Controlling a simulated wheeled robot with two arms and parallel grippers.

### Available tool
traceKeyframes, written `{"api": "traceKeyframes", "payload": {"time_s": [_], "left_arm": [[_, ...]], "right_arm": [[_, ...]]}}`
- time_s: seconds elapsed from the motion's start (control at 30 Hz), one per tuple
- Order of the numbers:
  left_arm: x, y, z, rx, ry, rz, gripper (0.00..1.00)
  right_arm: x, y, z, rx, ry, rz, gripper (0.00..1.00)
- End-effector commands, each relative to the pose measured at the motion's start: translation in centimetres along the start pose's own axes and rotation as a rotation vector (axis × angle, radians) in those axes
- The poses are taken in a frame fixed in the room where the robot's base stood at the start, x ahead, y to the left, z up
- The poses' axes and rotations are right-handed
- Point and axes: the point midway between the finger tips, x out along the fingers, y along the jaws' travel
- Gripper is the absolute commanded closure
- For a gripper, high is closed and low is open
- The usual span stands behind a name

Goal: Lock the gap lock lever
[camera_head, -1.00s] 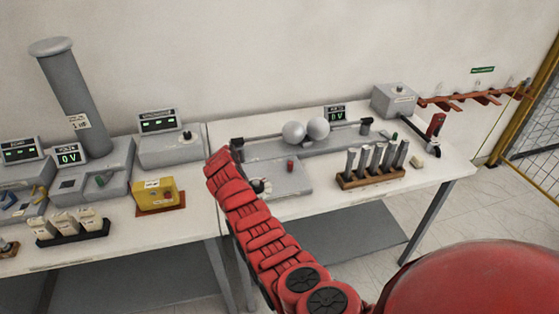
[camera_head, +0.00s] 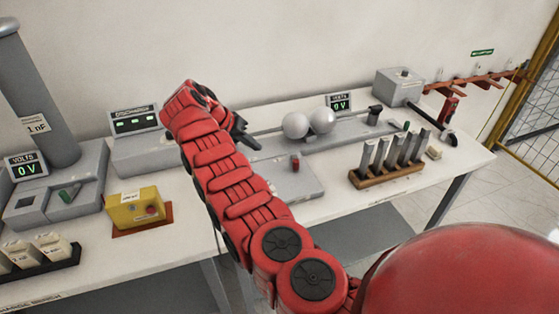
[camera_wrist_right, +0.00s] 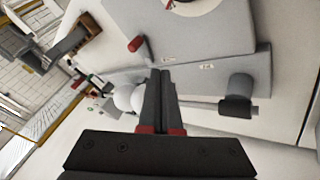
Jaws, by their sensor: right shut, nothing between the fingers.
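The sphere gap device has two pale spheres (camera_head: 309,123) on a rod above a grey base; a sphere also shows in the right wrist view (camera_wrist_right: 128,98). A small lever with a red handle (camera_head: 295,163) stands on the grey plate in front of the spheres. It shows in the right wrist view (camera_wrist_right: 136,44), left of and beyond the fingertips, apart from them. My right gripper (camera_head: 243,138) is shut and empty near the left end of the rod; its dark fingers show in the wrist view (camera_wrist_right: 160,74). My forearm hides part of the bench. My left gripper is out of view.
A rack of upright grey rods (camera_head: 385,175) stands right of the plate. A grey box (camera_head: 398,86) is at the back right. A yellow box (camera_head: 136,209) and a discharge display (camera_head: 134,121) are left of my arm. A dark cylindrical end piece (camera_wrist_right: 238,95) is right of the fingers.

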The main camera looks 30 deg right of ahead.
Motion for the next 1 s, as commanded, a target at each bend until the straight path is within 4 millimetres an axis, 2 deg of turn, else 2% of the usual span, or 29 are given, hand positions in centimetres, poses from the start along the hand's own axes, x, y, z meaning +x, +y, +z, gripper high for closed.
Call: {"api": "traceKeyframes", "payload": {"time_s": [0.23,0.37,0.77,1.0], "left_arm": [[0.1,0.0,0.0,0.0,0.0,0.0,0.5],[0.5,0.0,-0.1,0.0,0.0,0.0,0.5],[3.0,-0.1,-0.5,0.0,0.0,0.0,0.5],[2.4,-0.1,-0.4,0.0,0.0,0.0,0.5]], "right_arm": [[0.0,0.0,-0.1,-0.001,0.001,-0.001,1.0],[0.6,0.0,-0.1,-0.001,0.001,-0.001,1.0],[7.3,0.2,-0.2,-0.002,-0.001,0.001,1.0],[10.3,0.0,0.0,-0.002,-0.001,0.0,1.0]]}}
